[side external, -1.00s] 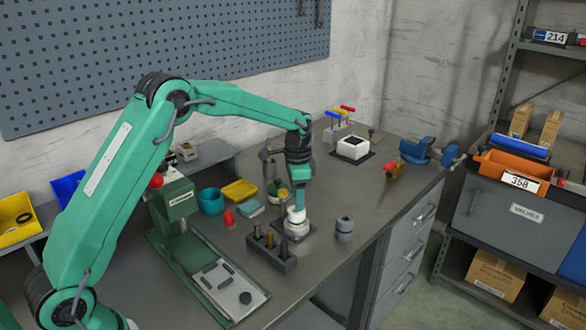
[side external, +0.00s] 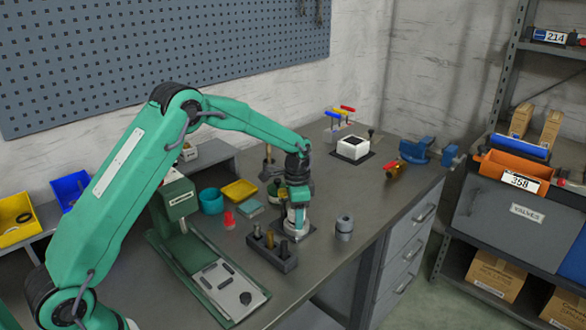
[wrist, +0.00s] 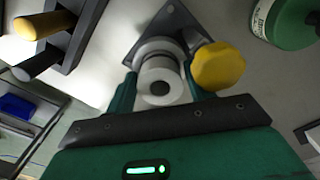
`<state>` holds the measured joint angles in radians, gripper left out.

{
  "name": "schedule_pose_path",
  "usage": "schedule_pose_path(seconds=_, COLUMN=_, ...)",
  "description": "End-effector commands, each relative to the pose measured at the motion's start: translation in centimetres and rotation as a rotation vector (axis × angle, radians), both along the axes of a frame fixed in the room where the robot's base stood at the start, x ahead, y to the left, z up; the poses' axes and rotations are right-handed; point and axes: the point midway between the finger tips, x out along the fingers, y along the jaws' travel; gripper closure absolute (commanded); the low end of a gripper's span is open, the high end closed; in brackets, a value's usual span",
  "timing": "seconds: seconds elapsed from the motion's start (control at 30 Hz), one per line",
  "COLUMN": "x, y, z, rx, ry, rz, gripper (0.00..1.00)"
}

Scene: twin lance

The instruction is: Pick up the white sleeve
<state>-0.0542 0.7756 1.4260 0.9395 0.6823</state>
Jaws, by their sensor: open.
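The white sleeve (side external: 291,226) stands upright on a dark square base plate (side external: 304,233) near the middle of the bench. In the wrist view my gripper (wrist: 160,88) is open, with one green finger on each side of the sleeve. I cannot tell whether either finger touches it.
A yellow knob (wrist: 218,66) sits close beside the right finger in the wrist view. A dark rack (side external: 270,252) with several pegs stands in front of the sleeve. A grey cylinder (side external: 344,229) is to the right. A red piece (side external: 229,220) is to the left.

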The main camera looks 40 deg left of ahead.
Motion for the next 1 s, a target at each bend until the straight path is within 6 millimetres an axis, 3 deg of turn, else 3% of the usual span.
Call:
schedule_pose_path(seconds=0.4, x=0.00, y=0.00, z=0.03, rx=0.000, ry=0.000, rz=0.000, gripper=0.47)
schedule_pose_path(seconds=0.43, x=0.00, y=0.00, z=0.03, rx=0.000, ry=0.000, rz=0.000, gripper=0.49)
schedule_pose_path(seconds=0.6, x=0.00, y=0.00, z=0.04, rx=0.000, ry=0.000, rz=0.000, gripper=0.82)
schedule_pose_path(seconds=1.0, x=0.04, y=0.01, z=0.46, rx=0.000, ry=-0.001, rz=0.000, gripper=0.83)
